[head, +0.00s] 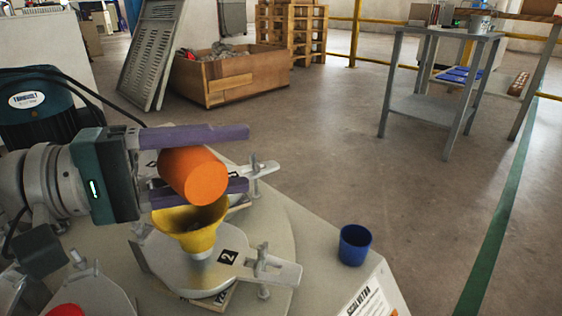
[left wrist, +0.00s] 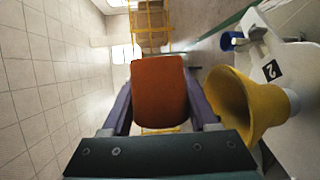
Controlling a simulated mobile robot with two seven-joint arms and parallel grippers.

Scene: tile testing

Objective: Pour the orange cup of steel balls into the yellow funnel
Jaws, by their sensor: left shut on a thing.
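My left gripper (head: 195,165) comes in from the left with its two purple fingers shut on the orange cup (head: 193,175). The cup is tilted well over, and its inside and any steel balls are hidden. The cup is held just above the yellow funnel (head: 189,241), which stands on the grey tile-testing machine. In the left wrist view the cup (left wrist: 160,92) sits between the fingers, and the funnel (left wrist: 245,105) lies to its right with its wide mouth open. I cannot tell whether any balls are in the funnel. My right gripper is not in view.
A blue cup (head: 354,246) stands upright on the grey machine table at the right. A metal clamp (head: 262,265) and a plate marked 2 (head: 228,257) are beside the funnel. A red round thing (head: 66,310) shows at the bottom left. Open floor lies beyond.

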